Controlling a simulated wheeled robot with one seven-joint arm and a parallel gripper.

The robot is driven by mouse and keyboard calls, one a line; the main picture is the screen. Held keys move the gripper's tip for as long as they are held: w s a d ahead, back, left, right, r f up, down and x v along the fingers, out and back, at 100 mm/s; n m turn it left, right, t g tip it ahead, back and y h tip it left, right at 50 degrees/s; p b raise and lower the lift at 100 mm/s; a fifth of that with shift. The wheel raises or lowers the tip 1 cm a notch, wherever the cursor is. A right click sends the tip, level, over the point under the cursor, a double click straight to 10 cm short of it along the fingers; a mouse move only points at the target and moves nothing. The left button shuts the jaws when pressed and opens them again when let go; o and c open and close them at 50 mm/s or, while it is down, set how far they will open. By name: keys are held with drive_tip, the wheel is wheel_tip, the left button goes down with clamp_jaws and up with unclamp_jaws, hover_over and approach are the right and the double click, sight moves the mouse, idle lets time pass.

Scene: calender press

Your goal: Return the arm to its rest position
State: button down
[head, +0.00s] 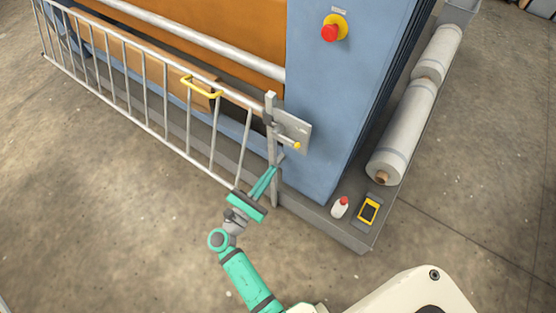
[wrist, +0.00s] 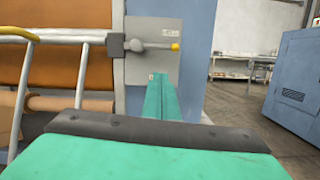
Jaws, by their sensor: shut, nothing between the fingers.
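My gripper (head: 264,182) is teal, with its two fingers together and nothing between them. In the head view it is in front of the gate post, below the latch plate (head: 297,131). In the wrist view the shut fingers (wrist: 161,98) point ahead toward the same plate, just below the yellow-tipped latch bolt (wrist: 160,46). I cannot tell whether the fingertips touch anything. My teal arm reaches up from the bottom of the head view, partly bent.
A grey barred gate (head: 165,92) with a yellow handle (head: 203,91) stands in front of the press. A blue housing (head: 325,100) carries a red stop button (head: 330,32). A white bottle (head: 340,207), a yellow device (head: 369,211) and wrapped rolls (head: 405,135) sit right. Floor at left is clear.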

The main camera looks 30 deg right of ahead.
drive_tip(key=v, duration=0.4)
drive_tip(key=shift+a+f, duration=0.1)
drive_tip(key=shift+a, duration=0.1)
drive_tip(key=shift+s, duration=0.1)
